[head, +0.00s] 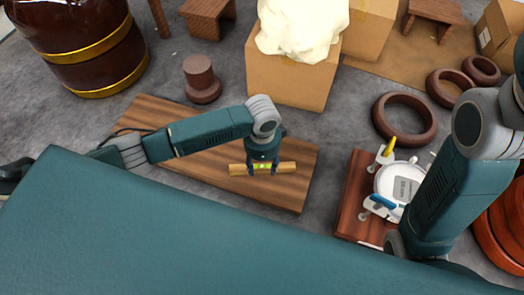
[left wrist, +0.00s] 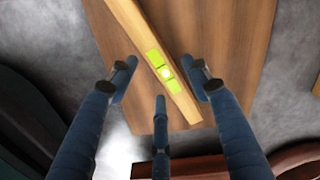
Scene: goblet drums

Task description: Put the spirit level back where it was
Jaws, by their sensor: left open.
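The spirit level (head: 284,168) is a light wooden bar with a yellow-green vial at its middle. It appears to lie on the brown wooden board (head: 190,123), near the board's right end. My left gripper (head: 262,170) is directly above the level's middle, its fingers open and pointing down. In the left wrist view, the level (left wrist: 147,45) runs diagonally between the spread fingers of the left gripper (left wrist: 159,88), with visible gaps to them. I cannot tell how high the fingertips are above the board. My right arm shows at the right, but its gripper is out of sight.
A cardboard box (head: 290,80) with a pale lump on top stands behind the board. A dark turned wooden piece (head: 201,80) stands behind it. A fixture with blue and yellow handles (head: 396,185) sits right, near a brown ring (head: 404,118). Grey floor separates them.

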